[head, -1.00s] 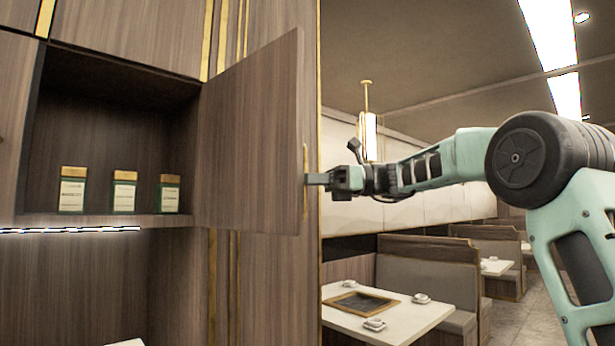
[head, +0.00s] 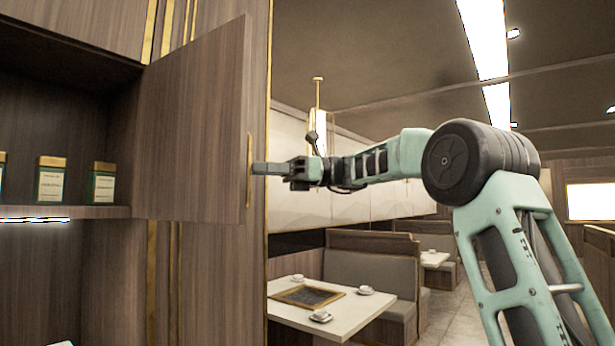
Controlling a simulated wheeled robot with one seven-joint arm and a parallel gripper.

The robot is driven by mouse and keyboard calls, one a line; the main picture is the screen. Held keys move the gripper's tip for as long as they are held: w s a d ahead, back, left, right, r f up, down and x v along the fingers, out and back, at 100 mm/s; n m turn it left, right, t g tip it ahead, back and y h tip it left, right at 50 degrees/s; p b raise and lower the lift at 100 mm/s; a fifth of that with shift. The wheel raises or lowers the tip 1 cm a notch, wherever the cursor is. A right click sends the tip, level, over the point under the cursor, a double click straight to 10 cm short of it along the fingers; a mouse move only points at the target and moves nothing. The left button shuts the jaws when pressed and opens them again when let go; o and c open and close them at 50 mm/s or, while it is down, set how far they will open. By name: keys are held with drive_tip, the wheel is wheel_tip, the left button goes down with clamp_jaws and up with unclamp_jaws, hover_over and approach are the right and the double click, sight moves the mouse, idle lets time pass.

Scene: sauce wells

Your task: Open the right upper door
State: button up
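The right upper door (head: 192,128) is a brown wood panel that stands swung wide open on the right side of the upper cabinet. Its brass handle (head: 249,170) is a thin vertical bar near the door's free edge. My gripper (head: 258,169) comes in from the right, with its fingertips at the handle. The fingers are seen from the side and look close together. I cannot tell whether they grip the bar or only touch it.
Inside the open cabinet (head: 62,212), jars with gold lids, such as one jar (head: 51,182), stand on the shelf. To the right is a dining area with a table (head: 345,312) and a booth seat (head: 370,277). The floor farther right looks clear.

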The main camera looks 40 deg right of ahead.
drive_tip(key=b+v, duration=0.2)
drive_tip(key=v, duration=1.2)
drive_tip(key=shift+s+r, duration=0.1)
